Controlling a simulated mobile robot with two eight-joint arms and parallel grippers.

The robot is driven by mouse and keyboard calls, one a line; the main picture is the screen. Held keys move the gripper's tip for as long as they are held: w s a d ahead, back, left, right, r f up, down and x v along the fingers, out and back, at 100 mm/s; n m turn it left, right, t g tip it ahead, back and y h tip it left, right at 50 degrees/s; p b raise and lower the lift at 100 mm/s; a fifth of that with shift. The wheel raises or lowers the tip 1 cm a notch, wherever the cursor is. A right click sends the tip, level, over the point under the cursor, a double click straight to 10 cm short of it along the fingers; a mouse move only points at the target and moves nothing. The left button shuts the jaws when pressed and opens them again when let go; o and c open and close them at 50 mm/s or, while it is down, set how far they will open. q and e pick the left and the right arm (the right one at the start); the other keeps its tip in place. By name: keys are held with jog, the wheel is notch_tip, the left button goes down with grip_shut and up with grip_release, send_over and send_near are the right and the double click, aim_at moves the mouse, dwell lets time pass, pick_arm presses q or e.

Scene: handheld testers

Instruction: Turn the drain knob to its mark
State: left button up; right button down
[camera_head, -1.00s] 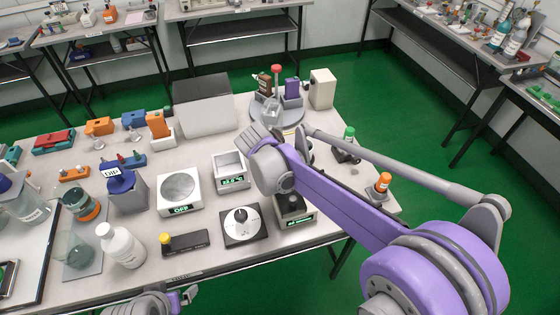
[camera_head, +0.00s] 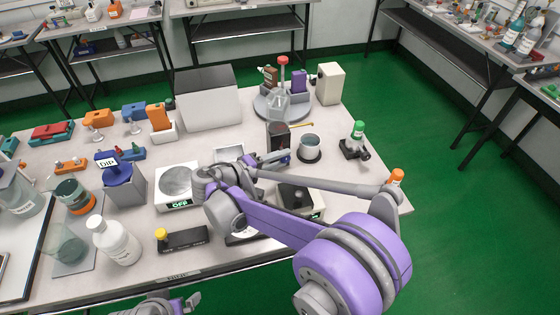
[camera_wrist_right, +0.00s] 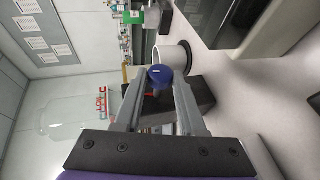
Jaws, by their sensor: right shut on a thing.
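A blue round knob (camera_wrist_right: 160,73) shows between the fingertips of my right gripper (camera_wrist_right: 160,86) in the right wrist view. It is on the front of a dark block (camera_wrist_right: 202,92), and I take it for the drain knob. In the head view my right gripper (camera_head: 277,158) reaches that dark block (camera_head: 278,132), and its fingers partly cover the knob there. The right gripper is shut on the knob. I cannot make out the mark. My left gripper (camera_head: 187,301) is at the bottom edge of the head view, partly cut off, away from the block; its opening is unclear.
A grey cup (camera_head: 309,147) stands just right of the block; it also shows in the wrist view (camera_wrist_right: 172,54). A turntable (camera_head: 268,106) with a flask is behind. A scale (camera_head: 173,204) and a white bottle (camera_head: 116,242) are to the left. My right arm covers the front-right table.

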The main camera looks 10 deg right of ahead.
jog(key=shift+f+n+h+b, duration=0.25)
jog(key=shift+h+b, duration=0.25)
jog(key=shift+h, duration=0.3)
jog(key=shift+r, duration=0.1)
jog(key=c, duration=0.5)
grip_release()
jog(key=v, duration=1.1)
jog(key=shift+p, duration=0.45)
jog(key=shift+s+d, duration=0.1)
